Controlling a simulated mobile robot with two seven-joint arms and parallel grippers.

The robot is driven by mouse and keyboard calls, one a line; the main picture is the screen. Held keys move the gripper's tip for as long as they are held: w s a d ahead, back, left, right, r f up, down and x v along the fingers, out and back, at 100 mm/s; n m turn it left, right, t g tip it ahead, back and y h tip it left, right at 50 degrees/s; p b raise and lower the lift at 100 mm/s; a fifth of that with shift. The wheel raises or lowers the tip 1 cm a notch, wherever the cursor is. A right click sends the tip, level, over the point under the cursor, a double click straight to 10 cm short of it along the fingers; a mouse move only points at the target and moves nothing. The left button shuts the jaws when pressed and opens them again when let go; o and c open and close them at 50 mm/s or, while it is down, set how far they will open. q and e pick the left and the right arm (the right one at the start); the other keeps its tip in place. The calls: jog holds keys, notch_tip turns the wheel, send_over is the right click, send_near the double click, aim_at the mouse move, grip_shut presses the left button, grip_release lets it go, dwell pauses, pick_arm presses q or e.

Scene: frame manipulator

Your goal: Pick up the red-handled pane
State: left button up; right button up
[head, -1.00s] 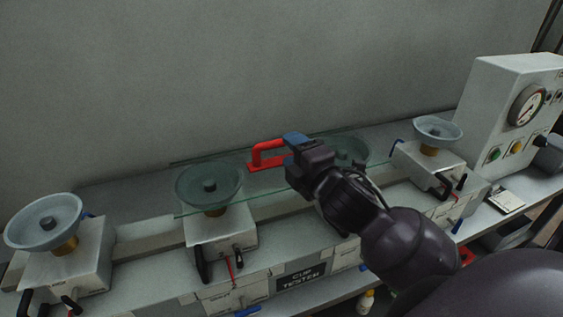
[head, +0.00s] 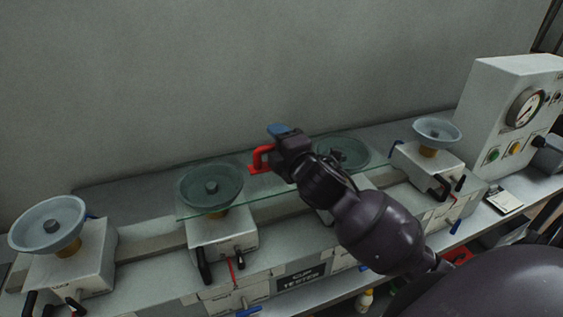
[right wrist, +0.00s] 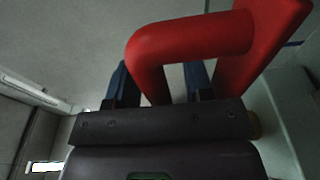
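The pane is a clear greenish glass sheet (head: 262,203) lying across two cup-shaped stands, with a red handle (head: 260,162) on top. My right gripper (head: 277,135) is at the handle's right side and hides part of it and of the pane. In the right wrist view the red handle (right wrist: 190,50) shows large, close to the palm. The blue fingers of my right gripper (right wrist: 157,82) are apart, with the handle's bend showing across the gap between them. I cannot tell whether they touch it. My left gripper is not in view.
The pane rests over a bench with a left cup (head: 47,224) and a right cup (head: 437,131) on white blocks with levers. A grey gauge box (head: 500,115) stands at the right. A plain wall is behind the bench.

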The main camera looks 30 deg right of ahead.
grip_shut()
dwell(0.5)
dwell(0.6)
jog(key=shift+r, duration=0.1)
